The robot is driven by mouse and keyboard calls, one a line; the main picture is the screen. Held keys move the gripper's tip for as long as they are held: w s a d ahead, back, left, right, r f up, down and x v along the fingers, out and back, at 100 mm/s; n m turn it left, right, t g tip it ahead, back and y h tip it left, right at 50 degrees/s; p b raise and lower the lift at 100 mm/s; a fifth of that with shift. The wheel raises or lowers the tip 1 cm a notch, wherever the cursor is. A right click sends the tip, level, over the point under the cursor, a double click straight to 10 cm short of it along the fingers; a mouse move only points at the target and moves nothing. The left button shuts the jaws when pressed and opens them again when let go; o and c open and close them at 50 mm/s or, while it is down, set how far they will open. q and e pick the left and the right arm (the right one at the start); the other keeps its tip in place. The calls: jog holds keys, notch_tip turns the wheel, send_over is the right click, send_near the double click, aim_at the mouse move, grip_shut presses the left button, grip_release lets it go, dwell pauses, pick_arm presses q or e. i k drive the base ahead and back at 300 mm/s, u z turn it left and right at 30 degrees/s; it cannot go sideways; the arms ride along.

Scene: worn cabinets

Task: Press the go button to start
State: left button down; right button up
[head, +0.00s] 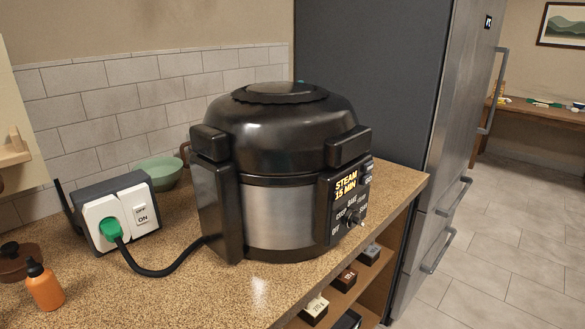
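A black and steel cooker (278,215) stands upright on the speckled counter with its lid on. Its front control panel (346,205) faces right and is seen at a steep angle. The lit display (346,187) reads "STEAM 15 MIN". Small buttons sit at the panel's right edge; the go button (368,180) seems to be the lower one, with small lettering that is hard to read. A dial (352,217) with words around it is below the display. Neither of my grippers is in view.
A socket box (118,215) holds the cooker's green plug (110,229); its switch shows "ON". A green bowl (160,173), an orange bottle (44,286) and a brown pot (18,262) stand on the counter. A fridge (425,130) is behind. The floor at right is clear.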

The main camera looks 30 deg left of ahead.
aim_at(367, 179)
jog(key=k, duration=1)
jog(key=z, duration=1.3)
jog(key=i, duration=1.9)
jog(key=u, duration=1.55)
